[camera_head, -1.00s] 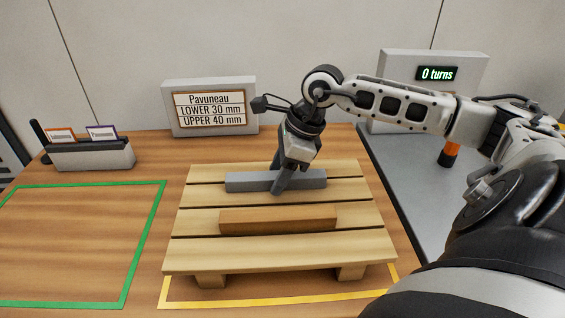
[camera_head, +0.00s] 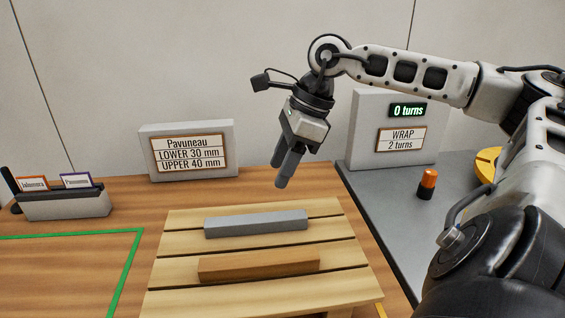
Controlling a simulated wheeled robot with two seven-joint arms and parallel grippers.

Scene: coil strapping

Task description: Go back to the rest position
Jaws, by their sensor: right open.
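My right gripper (camera_head: 288,168) is open and empty. It hangs in the air above the back edge of the pallet, fingers pointing down, clear of the bars. A grey bar (camera_head: 256,223) lies across the wooden pallet (camera_head: 180,243) towards its back. A brown wooden bar (camera_head: 258,264) lies roughly parallel in front of it. My left gripper is not in view.
A sign (camera_head: 187,154) reads Pavuneau, LOWER 30 mm, UPPER 40 mm. A panel (camera_head: 364,130) shows 0 turns and WRAP 2 turns. An orange-and-black object (camera_head: 427,184) stands on the grey surface (camera_head: 385,205). A card holder (camera_head: 65,205) is at left, behind a green outline (camera_head: 127,262).

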